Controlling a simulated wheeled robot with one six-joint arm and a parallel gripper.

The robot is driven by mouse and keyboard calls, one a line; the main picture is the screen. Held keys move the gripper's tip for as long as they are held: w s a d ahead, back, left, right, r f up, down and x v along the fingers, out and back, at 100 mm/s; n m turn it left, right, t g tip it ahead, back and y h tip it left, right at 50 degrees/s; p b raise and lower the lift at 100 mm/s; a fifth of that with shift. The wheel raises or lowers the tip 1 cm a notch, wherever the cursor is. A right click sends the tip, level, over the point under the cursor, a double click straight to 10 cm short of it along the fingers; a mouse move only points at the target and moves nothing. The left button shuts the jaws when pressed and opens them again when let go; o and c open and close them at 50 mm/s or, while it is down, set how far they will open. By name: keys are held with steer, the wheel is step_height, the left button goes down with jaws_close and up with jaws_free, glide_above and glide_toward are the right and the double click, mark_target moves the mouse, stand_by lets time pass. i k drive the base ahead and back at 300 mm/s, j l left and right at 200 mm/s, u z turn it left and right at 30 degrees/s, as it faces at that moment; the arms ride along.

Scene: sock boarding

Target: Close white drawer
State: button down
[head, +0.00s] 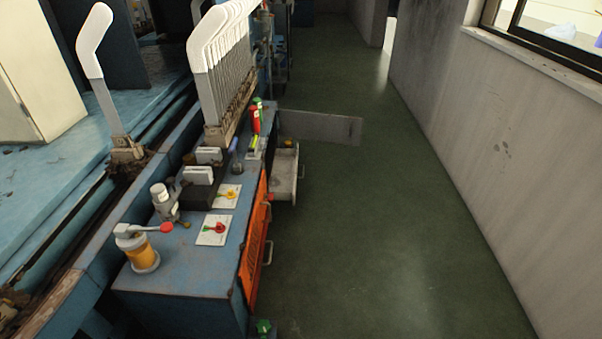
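The white drawer (287,168) is pulled out from the right side of the blue cabinet (190,272). Its pale front faces right, toward the aisle, with a small handle on it. Its inside is partly visible from above and looks empty, though it is small in view. My gripper is not in view.
A grey flat panel (320,127) sticks out into the aisle just behind the drawer. An orange front (256,245) with handles is on the cabinet's near side. White sock boards (222,55) stand behind. The green floor (370,230) is clear up to the grey wall (500,140).

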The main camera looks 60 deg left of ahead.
mark_target(283, 183)
steer(key=i+u, duration=0.3)
steer(key=u, duration=0.15)
steer(key=i+u, duration=0.4)
steer(key=i+j+u, duration=0.15)
steer(key=i+u, duration=0.3)
steer(key=i+l+u, duration=0.15)
steer(key=i+u, duration=0.35)
steer(key=i, duration=0.15)
steer(key=i+l+u, duration=0.2)
steer(key=u, duration=0.2)
steer(key=i+l+u, duration=0.8)
steer(key=k+j, duration=0.1)
steer(key=j, duration=0.05)
